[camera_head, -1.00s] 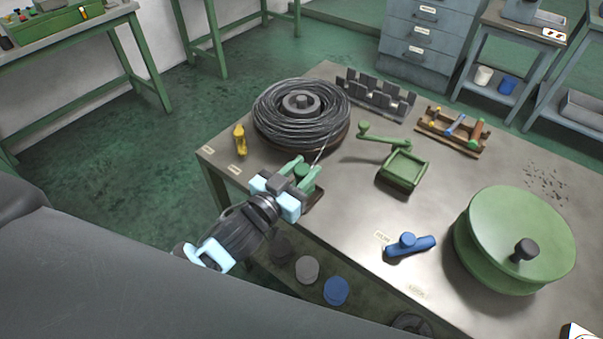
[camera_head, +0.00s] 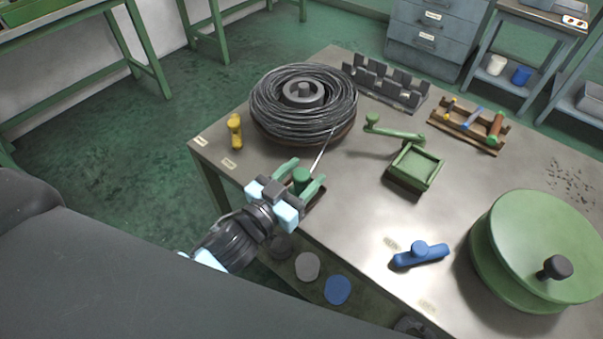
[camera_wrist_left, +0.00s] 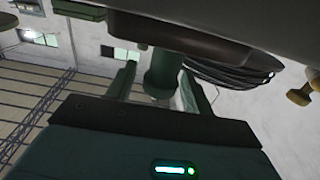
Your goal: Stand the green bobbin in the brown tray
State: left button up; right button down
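The green bobbin (camera_head: 301,176) stands upright between the fingers of my left gripper (camera_head: 299,180) at the table's near left edge. The brown tray (camera_head: 316,201) is under it, mostly hidden by the gripper, and the bobbin appears to stand in it. In the left wrist view, which shows the scene upside down, the bobbin (camera_wrist_left: 162,72) meets the dark brown tray (camera_wrist_left: 185,38). A clear gap shows between the bobbin and one finger, so the left gripper is open around it. My right gripper is not in view.
A large cable coil (camera_head: 303,104) lies behind the gripper, with a yellow object (camera_head: 235,132) to its left. A green crank and box (camera_head: 415,168), a blue handle (camera_head: 421,254), a big green reel (camera_head: 545,245), a wooden rack (camera_head: 468,127) and a grey rack (camera_head: 388,85) stand further right.

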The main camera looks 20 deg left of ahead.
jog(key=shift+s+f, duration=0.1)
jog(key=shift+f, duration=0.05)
pick_arm(q)
jog(key=shift+r, duration=0.2)
jog(key=shift+s, duration=0.15)
jog(key=b+v, duration=0.1)
jog(key=v, duration=1)
jog(key=shift+s+a+b, duration=0.2)
jog(key=shift+s+b, duration=0.1)
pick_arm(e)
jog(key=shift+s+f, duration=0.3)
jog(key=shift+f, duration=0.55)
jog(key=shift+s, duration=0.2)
